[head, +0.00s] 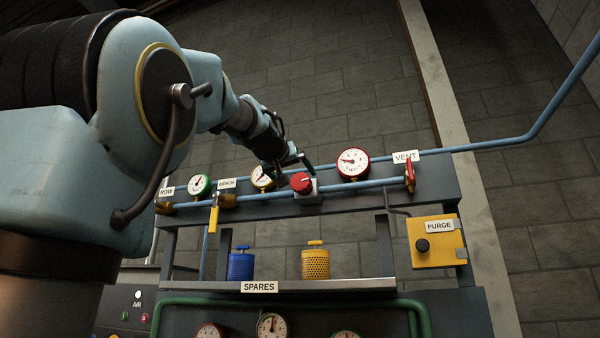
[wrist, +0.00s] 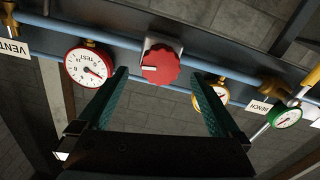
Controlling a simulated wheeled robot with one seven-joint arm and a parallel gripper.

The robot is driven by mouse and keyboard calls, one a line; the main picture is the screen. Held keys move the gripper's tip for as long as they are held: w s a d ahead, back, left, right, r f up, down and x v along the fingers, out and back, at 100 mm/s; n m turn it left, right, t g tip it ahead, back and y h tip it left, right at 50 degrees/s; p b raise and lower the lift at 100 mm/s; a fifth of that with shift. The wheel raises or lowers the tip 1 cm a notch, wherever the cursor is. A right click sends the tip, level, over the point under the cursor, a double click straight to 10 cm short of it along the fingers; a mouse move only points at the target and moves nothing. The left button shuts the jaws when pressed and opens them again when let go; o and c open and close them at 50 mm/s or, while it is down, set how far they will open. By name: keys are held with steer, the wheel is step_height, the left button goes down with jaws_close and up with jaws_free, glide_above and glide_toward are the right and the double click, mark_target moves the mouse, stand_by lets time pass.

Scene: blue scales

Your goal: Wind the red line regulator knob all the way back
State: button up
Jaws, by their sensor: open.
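The red line regulator knob (head: 301,182) sits on a pale square block on the blue pipe, right of centre on the panel. In the wrist view the knob (wrist: 161,67) is a scalloped red disc with a white pointer mark toward its left side. My gripper (head: 292,163) is beside the knob in the head view. In the wrist view its two green fingers (wrist: 166,85) are spread wide, one on each side of the knob, with the knob beyond the tips. Nothing is between them. I cannot tell the exact gap to the knob.
The red-rimmed TEST gauge (head: 353,163) and the red VENT handle (head: 410,174) are right of the knob. A yellow-rimmed gauge (head: 262,178) and a yellow BENCH lever (head: 213,217) are left. The SPARES shelf (head: 350,284) below holds a blue and a yellow canister.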

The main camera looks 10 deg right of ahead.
mark_target(299, 181)
steer(key=shift+p+x, duration=0.75)
steer(key=shift+x, duration=1.1)
steer(key=shift+c, duration=0.4)
steer(key=c, duration=1.3)
steer(key=shift+o, duration=0.2)
